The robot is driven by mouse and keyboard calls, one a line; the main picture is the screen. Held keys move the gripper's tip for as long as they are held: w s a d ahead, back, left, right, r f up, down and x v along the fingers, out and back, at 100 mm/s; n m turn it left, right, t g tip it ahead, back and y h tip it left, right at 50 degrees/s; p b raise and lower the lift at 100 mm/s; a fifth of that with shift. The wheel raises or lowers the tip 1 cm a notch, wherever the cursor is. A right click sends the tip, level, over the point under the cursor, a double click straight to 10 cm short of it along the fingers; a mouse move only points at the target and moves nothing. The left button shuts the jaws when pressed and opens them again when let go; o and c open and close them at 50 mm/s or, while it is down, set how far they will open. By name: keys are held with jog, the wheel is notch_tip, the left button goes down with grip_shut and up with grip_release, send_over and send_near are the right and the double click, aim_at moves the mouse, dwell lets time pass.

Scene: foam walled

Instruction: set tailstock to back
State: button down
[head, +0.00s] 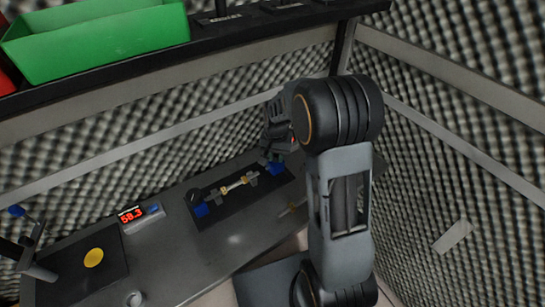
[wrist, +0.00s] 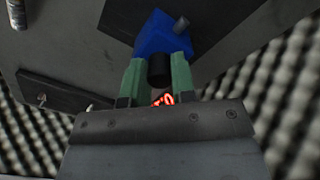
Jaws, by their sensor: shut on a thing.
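The tailstock (wrist: 165,33) is a blue block with a grey stub, at the top middle of the wrist view. A black knob (wrist: 159,72) projects from it toward my gripper. My gripper (wrist: 157,76) has green fingers on either side of the knob and is shut on it. In the head view the tailstock (head: 274,168) is the blue block at the right end of a small dark-based fixture (head: 240,206). My gripper (head: 279,150) is at that end, partly hidden by my own arm.
A brass-ended bar (head: 238,185) lies along the fixture, with another blue block (head: 201,210) at its left end. A red display (head: 131,215) stands on the grey bench left of it. A yellow disc (head: 94,257) lies farther left. A green bin (head: 100,40) is on the shelf above. Foam walls enclose the bench.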

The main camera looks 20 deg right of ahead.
jog(key=c, duration=1.4)
grip_release()
jog(key=shift+d, duration=0.15)
jog(key=shift+o, duration=1)
jog(key=shift+d, duration=0.15)
jog(key=shift+o, duration=1.3)
jog(key=shift+r, duration=0.1)
notch_tip(320, 180, up, 14)
jog(key=shift+b, duration=0.35)
